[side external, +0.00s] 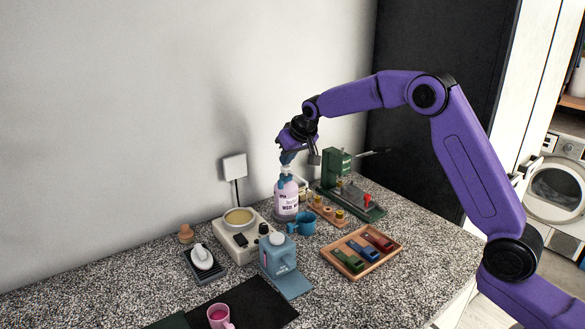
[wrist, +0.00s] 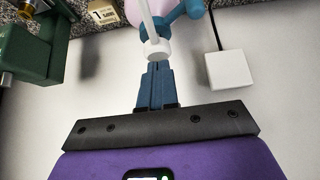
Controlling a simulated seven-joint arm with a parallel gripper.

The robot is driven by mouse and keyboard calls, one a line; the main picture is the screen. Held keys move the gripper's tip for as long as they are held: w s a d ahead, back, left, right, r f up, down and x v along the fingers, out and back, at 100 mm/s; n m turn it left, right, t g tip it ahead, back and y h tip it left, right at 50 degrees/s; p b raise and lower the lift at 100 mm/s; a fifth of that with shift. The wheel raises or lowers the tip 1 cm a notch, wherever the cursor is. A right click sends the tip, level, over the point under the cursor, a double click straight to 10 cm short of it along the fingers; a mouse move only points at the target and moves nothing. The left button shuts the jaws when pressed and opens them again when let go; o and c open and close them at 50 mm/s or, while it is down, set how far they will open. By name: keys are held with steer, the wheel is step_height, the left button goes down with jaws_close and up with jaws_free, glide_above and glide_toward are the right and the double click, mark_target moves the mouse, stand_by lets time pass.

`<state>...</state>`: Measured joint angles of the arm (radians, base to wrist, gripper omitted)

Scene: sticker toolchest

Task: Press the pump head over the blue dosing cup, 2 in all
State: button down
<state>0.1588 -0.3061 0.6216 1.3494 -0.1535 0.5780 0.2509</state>
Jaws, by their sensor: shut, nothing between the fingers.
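The pink-white pump bottle (side external: 287,200) stands upright on the counter near the wall, with its pump head (side external: 286,170) on top. The blue dosing cup (side external: 302,224) stands just in front of the bottle, to the right. My gripper (side external: 287,157) is shut and empty, pointing down just above the pump head. In the wrist view the shut blue fingertips (wrist: 156,68) are close to the white pump part (wrist: 157,48); whether they touch it I cannot tell. Part of the pink bottle (wrist: 134,10) shows behind.
A green press (side external: 345,185) stands close to the right of the bottle. A wall socket box (side external: 234,166) is at left.

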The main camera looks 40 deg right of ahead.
steer(key=shift+f, duration=0.25)
steer(key=shift+r, duration=1.25)
steer(key=shift+r, duration=0.1)
steer(key=shift+r, duration=1.95)
